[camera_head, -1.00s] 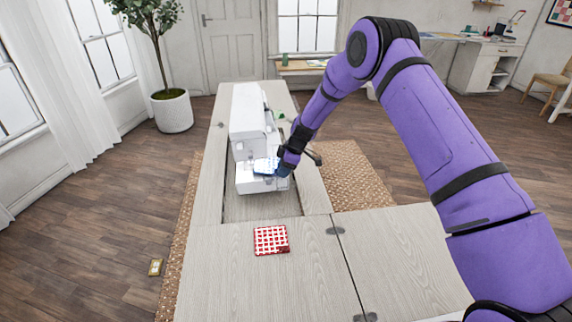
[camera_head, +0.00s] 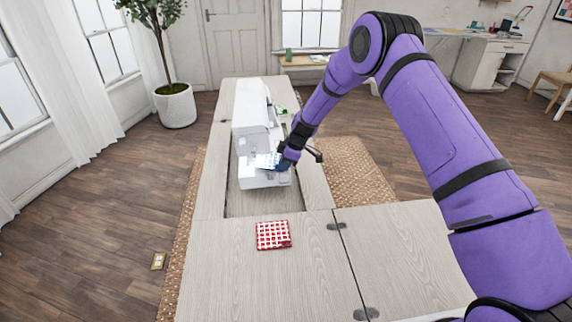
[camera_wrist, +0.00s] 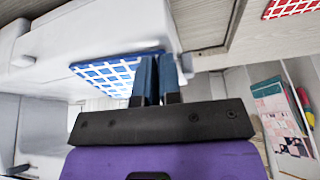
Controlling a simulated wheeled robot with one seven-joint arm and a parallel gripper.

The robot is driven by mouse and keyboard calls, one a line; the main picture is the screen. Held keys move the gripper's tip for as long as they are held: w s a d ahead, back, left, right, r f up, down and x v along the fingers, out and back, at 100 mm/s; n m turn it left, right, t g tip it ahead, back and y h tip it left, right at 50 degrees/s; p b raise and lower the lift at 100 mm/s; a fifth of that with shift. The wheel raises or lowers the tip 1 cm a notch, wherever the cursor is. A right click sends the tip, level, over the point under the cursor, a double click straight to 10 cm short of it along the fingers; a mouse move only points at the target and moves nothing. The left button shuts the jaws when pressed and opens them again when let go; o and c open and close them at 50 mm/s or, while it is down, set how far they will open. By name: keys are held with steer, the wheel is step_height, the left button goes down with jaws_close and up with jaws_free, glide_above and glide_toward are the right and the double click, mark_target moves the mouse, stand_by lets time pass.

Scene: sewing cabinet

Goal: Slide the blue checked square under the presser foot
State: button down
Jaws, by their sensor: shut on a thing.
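The blue checked square (camera_wrist: 105,75) is held at its edge between the two fingers of my gripper (camera_wrist: 157,75), which is shut on it. In the head view the blue checked square (camera_head: 267,160) lies at the front of the white sewing machine (camera_head: 250,115), over its bed, and my gripper (camera_head: 284,164) is at its right side. In the wrist view the square is beside the white machine body (camera_wrist: 110,30); I cannot tell if it touches the bed. The presser foot cannot be made out in either view.
A red checked square (camera_head: 273,235) lies on the cabinet top (camera_head: 220,270) in front of the machine. The machine sits in a recess of the cabinet. A small green thing (camera_head: 281,110) is behind my wrist. A hinged leaf (camera_head: 410,250) extends right and is clear.

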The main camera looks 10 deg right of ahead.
steer(key=shift+a, duration=0.45)
steer(key=c, duration=1.2)
jaws_free()
steer(key=v, duration=1)
steer(key=shift+s+d+r, duration=0.1)
steer(key=shift+d+r, duration=0.1)
steer(key=shift+r, duration=0.15)
